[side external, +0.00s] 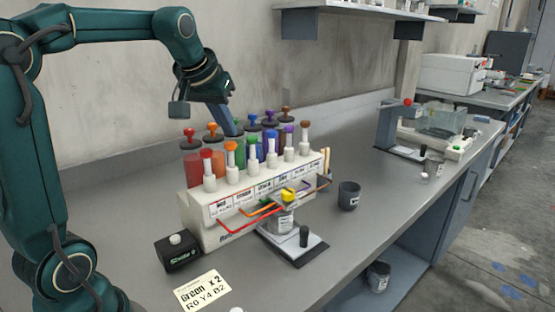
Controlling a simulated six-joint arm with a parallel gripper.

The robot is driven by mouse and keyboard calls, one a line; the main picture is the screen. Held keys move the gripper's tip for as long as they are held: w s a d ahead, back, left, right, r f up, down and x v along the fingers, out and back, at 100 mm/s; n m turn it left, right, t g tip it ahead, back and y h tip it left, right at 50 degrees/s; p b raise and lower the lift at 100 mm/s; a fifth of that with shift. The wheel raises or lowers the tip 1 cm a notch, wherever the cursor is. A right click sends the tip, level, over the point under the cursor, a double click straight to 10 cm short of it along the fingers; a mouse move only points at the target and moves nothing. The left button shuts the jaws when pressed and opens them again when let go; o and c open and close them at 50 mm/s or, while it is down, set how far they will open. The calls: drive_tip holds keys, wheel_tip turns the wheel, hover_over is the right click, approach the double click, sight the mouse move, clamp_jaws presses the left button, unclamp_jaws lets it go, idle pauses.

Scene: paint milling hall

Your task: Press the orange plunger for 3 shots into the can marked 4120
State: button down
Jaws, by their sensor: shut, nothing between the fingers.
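The white dispenser (258,200) stands on the bench with a row of colour-topped plungers. The orange plunger (230,147) is second from the left, beside the red one, and stands raised. My gripper (231,128) is shut and empty, pointing down behind the front plunger row, close behind the orange plunger; I cannot tell whether it touches anything. A light can (281,223) stands under the coloured spouts, partly hidden by a yellow part. A dark grey can (348,197) stands to the right of the dispenser. The number 4120 is not readable on either can.
Lidded colour canisters (192,168) stand behind the plungers. A black box (178,252) with a white button and a card (202,291) reading "Green x 2, R0 Y4 B2" lie front left. Another can (378,275) is below the bench.

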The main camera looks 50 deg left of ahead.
sight(230, 143)
drive_tip(key=shift+f, duration=1.7)
drive_tip(key=shift+r, duration=1.8)
drive_tip(key=shift+f, duration=0.1)
drive_tip(key=shift+f, duration=1.65)
drive_tip(key=shift+r, duration=1.75)
drive_tip(key=shift+f, duration=0.1)
